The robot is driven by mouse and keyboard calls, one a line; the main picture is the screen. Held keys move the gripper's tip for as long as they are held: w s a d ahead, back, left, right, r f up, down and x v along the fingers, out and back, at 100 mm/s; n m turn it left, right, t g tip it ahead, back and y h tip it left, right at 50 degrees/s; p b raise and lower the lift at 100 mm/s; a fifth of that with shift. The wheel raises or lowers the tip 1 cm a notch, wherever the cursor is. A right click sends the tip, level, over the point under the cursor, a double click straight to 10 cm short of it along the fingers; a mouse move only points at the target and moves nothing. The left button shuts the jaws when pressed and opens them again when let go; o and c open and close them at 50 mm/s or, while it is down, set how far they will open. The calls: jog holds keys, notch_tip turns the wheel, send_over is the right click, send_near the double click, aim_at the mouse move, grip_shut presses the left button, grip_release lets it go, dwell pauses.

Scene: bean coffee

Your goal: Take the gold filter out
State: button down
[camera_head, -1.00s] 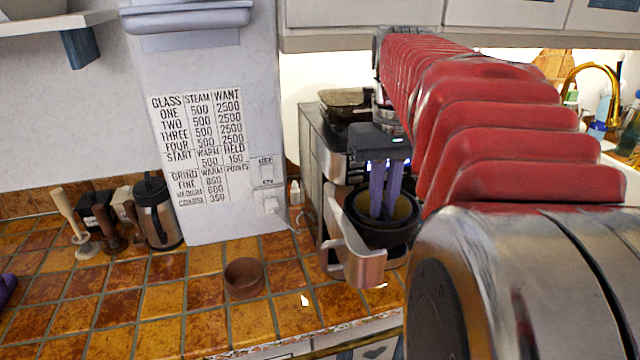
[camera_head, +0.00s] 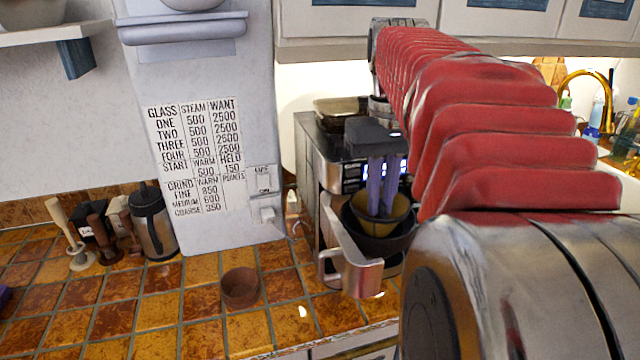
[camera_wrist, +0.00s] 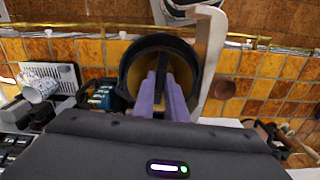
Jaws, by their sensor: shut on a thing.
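The gold filter (camera_head: 399,210) sits at the black filter holder (camera_head: 385,245), which is swung out from the coffee machine (camera_head: 322,165). Its gold wall shows above the holder's rim on the right of my fingers. My gripper (camera_head: 381,211) points down with its two purple fingers shut on the filter. In the wrist view, my gripper (camera_wrist: 160,82) reaches into the round dark holder (camera_wrist: 128,75), where the gold inside of the filter (camera_wrist: 142,62) shows. The fingers' exact contact with the filter is hard to make out.
A steel handle (camera_head: 350,262) juts out at the holder's front left. A small brown cup (camera_head: 241,288) stands on the tiled counter, with a steel jug (camera_head: 153,222) and a wooden tamper (camera_head: 70,232) farther left. The tiles around the cup are clear.

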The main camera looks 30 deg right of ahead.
aim_at(380, 203)
jog(key=shift+r, duration=1.9)
jog(key=shift+r, duration=0.1)
jog(key=shift+r, duration=2.15)
jog(key=shift+s, duration=0.1)
